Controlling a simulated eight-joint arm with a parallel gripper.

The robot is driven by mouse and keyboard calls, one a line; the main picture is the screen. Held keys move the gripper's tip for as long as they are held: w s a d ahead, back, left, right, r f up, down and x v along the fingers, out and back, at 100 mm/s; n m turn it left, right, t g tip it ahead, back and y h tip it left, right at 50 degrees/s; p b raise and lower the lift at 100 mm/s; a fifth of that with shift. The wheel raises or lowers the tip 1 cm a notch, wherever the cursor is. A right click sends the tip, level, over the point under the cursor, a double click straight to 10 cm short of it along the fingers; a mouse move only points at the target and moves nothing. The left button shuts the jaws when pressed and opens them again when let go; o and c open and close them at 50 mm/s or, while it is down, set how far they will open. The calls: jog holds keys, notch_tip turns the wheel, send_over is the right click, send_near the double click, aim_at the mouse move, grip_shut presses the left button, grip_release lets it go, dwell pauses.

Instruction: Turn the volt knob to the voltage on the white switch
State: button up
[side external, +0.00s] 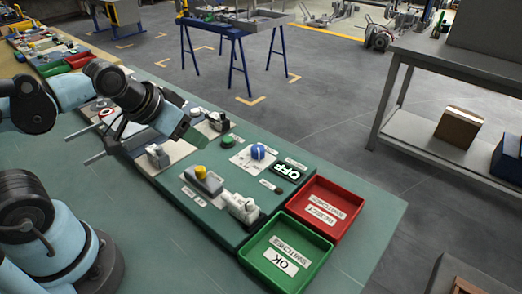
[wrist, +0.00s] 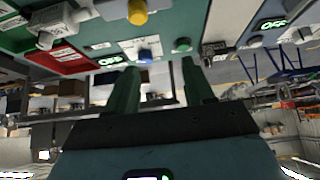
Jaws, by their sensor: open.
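A blue knob (side external: 258,151) stands on a white marked plate on the green panel. It also shows in the wrist view (wrist: 145,56). A yellow knob (side external: 201,171) sits on a grey block nearer the front and also shows in the wrist view (wrist: 137,12). I cannot read which knob is marked volt. A white switch (side external: 241,206) lies near the panel's front end, its voltage marking too small to read. My gripper (wrist: 159,68) is open and empty, its two green fingers apart. In the side view it is up and left of both knobs, touching neither.
A lit OFF display (side external: 286,172) and a green button (side external: 228,141) are near the blue knob. A green OK tray (side external: 266,263) and a red reject tray (side external: 327,188) stand at the panel's right end. More panels line the bench to the far left.

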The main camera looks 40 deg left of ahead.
jog(key=shift+o, duration=0.6)
jog(key=shift+w+d+r, duration=0.1)
jog(key=shift+w+r, duration=0.05)
jog(key=shift+w, duration=0.05)
jog(key=n+g+y, duration=0.3)
jog(key=n+g, duration=0.1)
jog(key=n, duration=0.4)
send_near(258, 147)
jog(key=shift+t, duration=0.3)
jog(key=x, duration=0.8)
jog(key=shift+s+f, duration=0.3)
jog(key=c, duration=1)
jog(key=shift+c, duration=0.2)
